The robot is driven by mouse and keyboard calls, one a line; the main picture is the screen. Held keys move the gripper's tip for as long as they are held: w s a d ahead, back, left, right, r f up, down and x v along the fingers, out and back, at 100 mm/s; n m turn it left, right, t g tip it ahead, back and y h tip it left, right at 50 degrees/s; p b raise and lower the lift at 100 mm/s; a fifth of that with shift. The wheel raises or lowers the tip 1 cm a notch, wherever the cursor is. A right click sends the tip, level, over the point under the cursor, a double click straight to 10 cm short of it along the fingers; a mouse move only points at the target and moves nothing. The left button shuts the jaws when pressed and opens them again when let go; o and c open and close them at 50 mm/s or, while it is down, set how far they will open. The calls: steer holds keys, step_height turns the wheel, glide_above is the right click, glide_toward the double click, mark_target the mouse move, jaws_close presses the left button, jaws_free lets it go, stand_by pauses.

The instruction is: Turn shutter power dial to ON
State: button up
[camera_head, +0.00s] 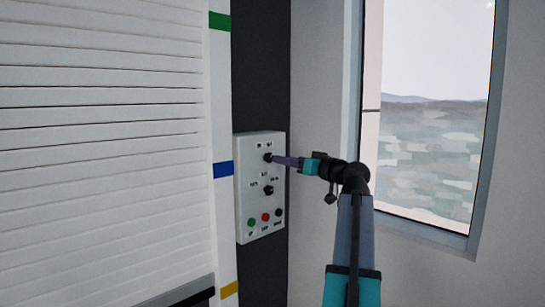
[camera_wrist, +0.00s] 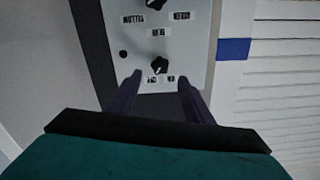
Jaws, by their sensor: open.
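The control box (camera_head: 250,215) is a pale upright panel on a dark strip of wall. Its upper black dial (camera_head: 268,157) shows in the wrist view (camera_wrist: 160,64) with two small labels beside it, too blurred to read surely. A lower black dial (camera_head: 268,190) also shows at the top edge of the wrist view (camera_wrist: 157,4). My gripper (camera_head: 277,160) is open and points at the upper dial. In the wrist view the fingertips (camera_wrist: 160,77) lie either side of that dial, just short of it in the picture. I cannot tell whether they touch the panel.
Green (camera_head: 251,222), red (camera_head: 265,217) and dark (camera_head: 278,212) buttons sit at the bottom of the box. A white slatted shutter (camera_head: 100,150) stands to the left, with a frame bearing green, blue and yellow marks. A window (camera_head: 430,120) is to the right.

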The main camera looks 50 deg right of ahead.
mark_target(271, 157)
steer(key=w, duration=0.2)
steer(key=w+p, duration=0.1)
steer(key=w, duration=0.2)
steer(key=w+p, duration=0.1)
steer(key=w, duration=0.1)
steer(key=shift+w+d, duration=0.2)
steer(key=shift+d, duration=0.05)
steer(key=c, duration=0.9)
steer(key=shift+s+a, duration=0.1)
steer(key=shift+a, duration=0.25)
steer(key=shift+c, duration=0.9)
steer(key=shift+d+f, duration=0.1)
steer(key=shift+d, duration=0.2)
steer(key=shift+o, duration=0.2)
steer(key=shift+b, duration=0.3)
